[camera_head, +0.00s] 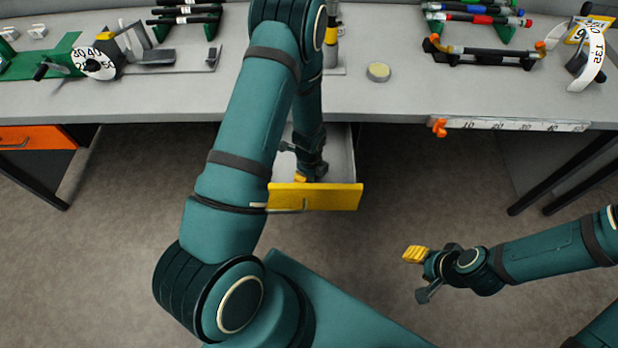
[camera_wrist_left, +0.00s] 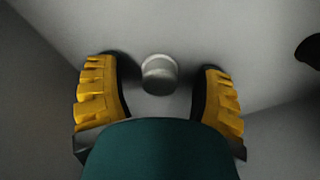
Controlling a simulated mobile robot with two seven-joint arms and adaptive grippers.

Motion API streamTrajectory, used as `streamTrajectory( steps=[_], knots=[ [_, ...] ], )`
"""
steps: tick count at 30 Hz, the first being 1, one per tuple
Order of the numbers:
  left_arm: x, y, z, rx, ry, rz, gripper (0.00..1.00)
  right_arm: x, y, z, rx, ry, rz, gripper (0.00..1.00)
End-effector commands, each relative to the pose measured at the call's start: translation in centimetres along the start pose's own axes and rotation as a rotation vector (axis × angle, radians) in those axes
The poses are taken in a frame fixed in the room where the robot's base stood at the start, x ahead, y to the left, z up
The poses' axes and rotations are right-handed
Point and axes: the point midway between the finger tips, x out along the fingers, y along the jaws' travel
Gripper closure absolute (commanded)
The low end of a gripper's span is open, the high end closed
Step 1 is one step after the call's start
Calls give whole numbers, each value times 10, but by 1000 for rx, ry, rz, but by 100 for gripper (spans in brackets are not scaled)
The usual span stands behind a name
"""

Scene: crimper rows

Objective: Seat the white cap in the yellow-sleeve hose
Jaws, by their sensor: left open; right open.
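My left gripper (camera_head: 308,176) is down inside the open drawer with the yellow front (camera_head: 340,197). In the left wrist view my left gripper (camera_wrist_left: 160,98) is open. A small round white-grey cap (camera_wrist_left: 159,74) lies on the drawer floor between and slightly beyond its fingertips, apart from both. The cap is hidden in the head view. My right gripper (camera_head: 422,273) is open and empty above the floor at right. An upright dark piece with a yellow band (camera_head: 331,32) stands on the bench, partly behind my left arm; I cannot tell whether it is the yellow-sleeve hose.
A cream-topped disc (camera_head: 378,72) lies on the bench (camera_head: 395,103). A black holder (camera_head: 485,55) with orange-ended parts stands at right. Racks of dark hoses stand at the back. A dial tool (camera_head: 97,62) is at left. A dark object (camera_wrist_left: 310,50) shows at the wrist view's right edge.

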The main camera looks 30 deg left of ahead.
Motion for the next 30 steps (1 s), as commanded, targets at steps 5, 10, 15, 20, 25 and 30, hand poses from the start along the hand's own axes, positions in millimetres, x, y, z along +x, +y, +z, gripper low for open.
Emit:
streamTrajectory(
  steps=[5,10,15,20,25,30],
  knots=[
    [-1,0,0,0,0,-1,37,-1,0,0,0,0,0,53],
    [-1,0,0,0,0,0,75,-1,0,0,0,0,0,53],
    [-1,0,0,0,0,0,82,-1,0,0,0,0,0,53],
    [-1,0,0,0,0,0,82,-1,0,0,0,0,0,53],
    [-8,0,0,0,0,-1,82,-3,-1,0,0,-1,0,53],
    [-36,-1,0,0,0,-4,82,-10,-4,1,1,-4,0,53]
  ],
)
